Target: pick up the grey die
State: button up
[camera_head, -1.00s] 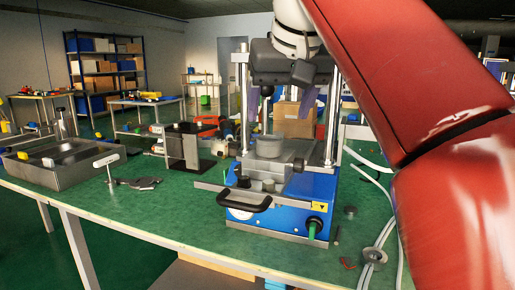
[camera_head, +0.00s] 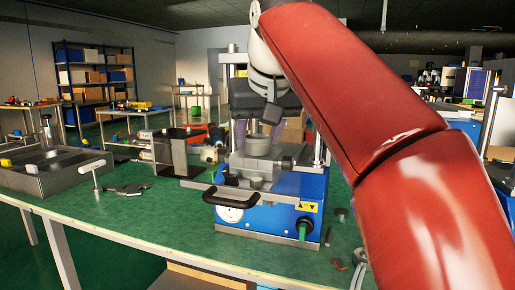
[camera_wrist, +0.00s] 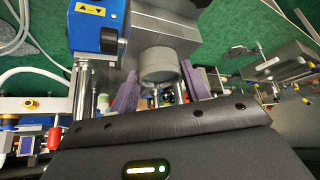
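The grey die (camera_head: 258,145) appears to be the round grey cylinder on the grey block of the blue press. It also shows in the wrist view (camera_wrist: 160,66), upper centre. My gripper (camera_wrist: 160,75) is open, with one purple finger to the left and one to the right of the cylinder's outline. In the head view, my dark gripper body is above the die between the press columns. Whether the fingers touch the die or stand above it cannot be told.
Two press columns (camera_head: 319,110) stand close to my gripper. A steel tray (camera_head: 60,172), a T-handled tool (camera_head: 95,172) and a dark stand (camera_head: 172,152) are to the left. A small grey cylinder (camera_head: 340,214) lies at the right. The bench front left is clear.

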jog(key=c, duration=0.8)
jog(key=shift+o, duration=0.2)
jog(key=shift+r, duration=0.2)
